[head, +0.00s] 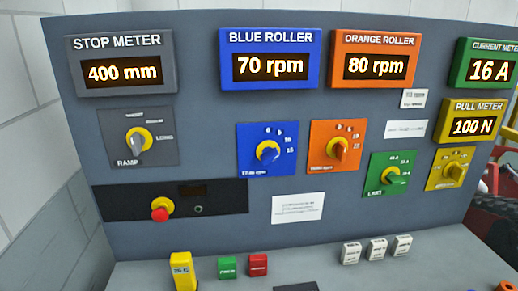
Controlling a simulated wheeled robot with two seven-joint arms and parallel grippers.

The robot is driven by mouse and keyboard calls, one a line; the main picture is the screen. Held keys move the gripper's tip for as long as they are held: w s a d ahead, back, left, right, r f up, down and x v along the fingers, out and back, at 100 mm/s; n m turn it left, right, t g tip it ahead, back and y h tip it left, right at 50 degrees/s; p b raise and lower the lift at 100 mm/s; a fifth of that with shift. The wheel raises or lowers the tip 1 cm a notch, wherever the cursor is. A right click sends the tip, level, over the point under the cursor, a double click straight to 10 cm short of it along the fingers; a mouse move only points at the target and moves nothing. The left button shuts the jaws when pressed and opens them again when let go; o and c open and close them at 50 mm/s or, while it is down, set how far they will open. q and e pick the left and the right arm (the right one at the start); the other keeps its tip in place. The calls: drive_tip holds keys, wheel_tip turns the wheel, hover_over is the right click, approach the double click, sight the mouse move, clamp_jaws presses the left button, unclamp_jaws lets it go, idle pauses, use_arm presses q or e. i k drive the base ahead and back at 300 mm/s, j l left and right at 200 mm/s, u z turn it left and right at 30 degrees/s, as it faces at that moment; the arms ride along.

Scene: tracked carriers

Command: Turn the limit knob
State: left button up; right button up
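The limit knob (394,180) is a green knob on a green square plate (378,189) whose lettering seems to read LIMIT. It is at the right of the upright grey panel in the head view. The scale marks on the plate are small; one seems to read 40 A. The knob's grip points roughly to the right. The green current meter (487,69) at the upper right reads 16 A. Neither of my grippers is in view, and nothing covers the limit knob.
Close to the limit knob are an orange knob (340,149) and a yellow knob (456,172). Several small blocks stand on the ledge (310,262) below.

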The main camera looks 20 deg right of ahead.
sight(395, 180)
drive_tip(key=k+z, duration=0.1)
drive_tip(key=z, duration=0.4)
drive_tip(key=k+z, duration=0.1)
drive_tip(key=z, duration=0.4)
drive_tip(key=k+z, duration=0.1)
drive_tip(key=z, duration=0.4)
drive_tip(key=k+z, duration=0.1)
drive_tip(key=z, duration=0.4)
